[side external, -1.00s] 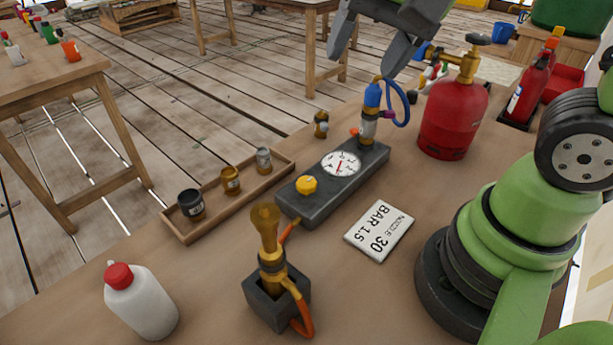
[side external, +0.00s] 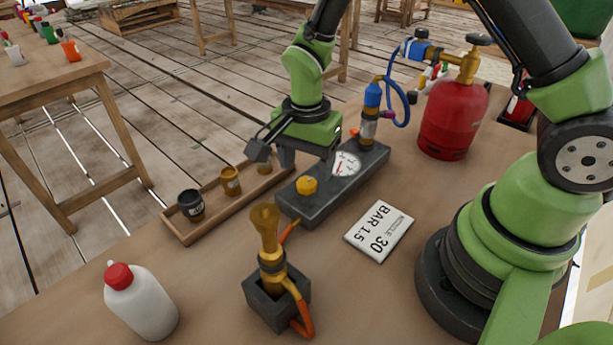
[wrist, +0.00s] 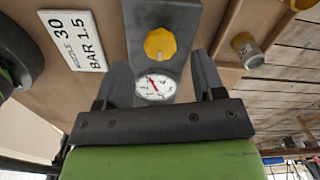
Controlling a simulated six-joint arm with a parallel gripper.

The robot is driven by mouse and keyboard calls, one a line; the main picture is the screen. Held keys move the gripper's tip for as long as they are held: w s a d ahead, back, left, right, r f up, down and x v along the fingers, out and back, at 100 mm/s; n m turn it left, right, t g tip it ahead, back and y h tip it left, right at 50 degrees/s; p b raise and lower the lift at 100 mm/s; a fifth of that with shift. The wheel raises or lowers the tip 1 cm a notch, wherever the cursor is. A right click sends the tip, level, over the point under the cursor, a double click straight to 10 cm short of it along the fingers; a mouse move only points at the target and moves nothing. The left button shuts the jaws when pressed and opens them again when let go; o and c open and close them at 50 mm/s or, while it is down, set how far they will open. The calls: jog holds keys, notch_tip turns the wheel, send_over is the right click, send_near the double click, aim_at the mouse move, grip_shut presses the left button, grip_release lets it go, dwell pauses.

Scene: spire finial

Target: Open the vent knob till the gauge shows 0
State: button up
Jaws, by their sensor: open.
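The yellow vent knob (side external: 306,185) sits on the near end of the dark grey regulator block (side external: 318,209). The white round gauge (side external: 345,164) with a red needle is set in the same block, partly behind my gripper in the side view. In the wrist view the knob (wrist: 160,43) lies just beyond my fingertips, and the gauge (wrist: 156,86) shows between the fingers; its numbers are too small to read surely. My gripper (side external: 270,157) is open and empty, above and behind the block. It also shows in the wrist view (wrist: 162,75), a finger on each side.
A wooden tray (side external: 181,235) with small jars stands left of the block. A torch (side external: 266,230) in a dark holder, a white bottle (side external: 141,302) and a card reading "NOZZLE 30 BAR 1.5" (side external: 380,231) are nearby. A red gas cylinder (side external: 450,120) stands at the back right.

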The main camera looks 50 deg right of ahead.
aim_at(307, 181)
jog(key=shift+f, duration=1.9)
jog(key=c, duration=0.9)
jog(key=shift+c, duration=0.2)
jog(key=n, duration=0.5)
jog(key=shift+n, duration=0.4)
jog(key=n, duration=0.6)
jog(key=shift+d, duration=0.1)
jog(key=shift+n, duration=0.3)
